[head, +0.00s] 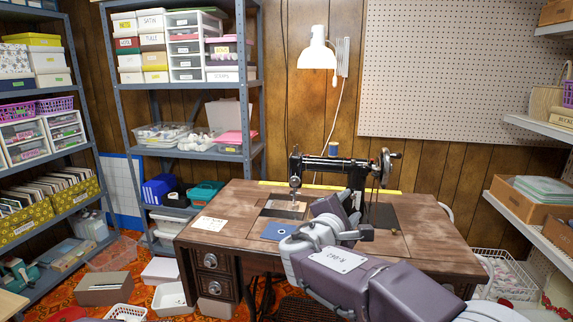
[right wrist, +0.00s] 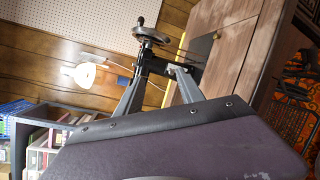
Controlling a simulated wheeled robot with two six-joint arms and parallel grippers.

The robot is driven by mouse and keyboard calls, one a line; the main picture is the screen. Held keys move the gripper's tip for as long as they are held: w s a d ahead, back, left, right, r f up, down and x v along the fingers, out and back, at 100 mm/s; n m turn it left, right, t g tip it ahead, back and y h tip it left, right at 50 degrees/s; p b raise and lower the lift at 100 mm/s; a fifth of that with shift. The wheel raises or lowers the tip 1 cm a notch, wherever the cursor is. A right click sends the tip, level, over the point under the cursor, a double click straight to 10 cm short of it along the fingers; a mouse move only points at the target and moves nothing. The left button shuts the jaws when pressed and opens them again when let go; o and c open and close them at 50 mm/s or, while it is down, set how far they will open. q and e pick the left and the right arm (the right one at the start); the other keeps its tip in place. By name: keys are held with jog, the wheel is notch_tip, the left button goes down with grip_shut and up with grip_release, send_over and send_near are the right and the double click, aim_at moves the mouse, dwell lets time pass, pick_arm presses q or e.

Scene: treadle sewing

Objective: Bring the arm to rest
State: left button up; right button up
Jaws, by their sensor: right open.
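My right arm comes in from the lower right in the head view. Its gripper (head: 350,200) is in front of the black sewing machine (head: 330,164), over the wooden sewing table (head: 420,240), and hides part of the machine. In the right wrist view the two fingers of the gripper (right wrist: 158,85) stand apart with nothing held between them. The machine's handwheel (right wrist: 150,36) shows beyond them; I cannot tell how close it is. My left gripper is not in view.
A blue patch (head: 277,231) and a white paper (head: 210,224) lie on the tabletop. A yellow tape (head: 280,183) runs along its back. A white lamp (head: 317,56) hangs above the machine. Shelves (head: 189,86) stand at the back and sides. Boxes and baskets crowd the floor.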

jog(key=s+d+f+m+g+b, duration=0.1)
jog(key=s+d+f+m+g, duration=0.2)
jog(key=s+d+f+g, duration=0.5)
jog(key=s+d+f+m+g, duration=0.1)
jog(key=s+d+f+m, duration=0.35)
jog(key=f, duration=0.75)
jog(key=s+a+f+m+g+y+b, duration=0.15)
jog(key=s+f+m+g+y, duration=0.35)
jog(key=s+f, duration=0.7)
jog(key=s+a+f+m+y, duration=0.3)
jog(key=a+m, duration=0.3)
jog(key=a, duration=0.2)
notch_tip(320, 180, up, 38)
jog(key=p, duration=3.8)
jog(key=shift+w+f+t, duration=0.15)
jog(key=shift+w+t, duration=0.1)
jog(key=shift+t, duration=0.15)
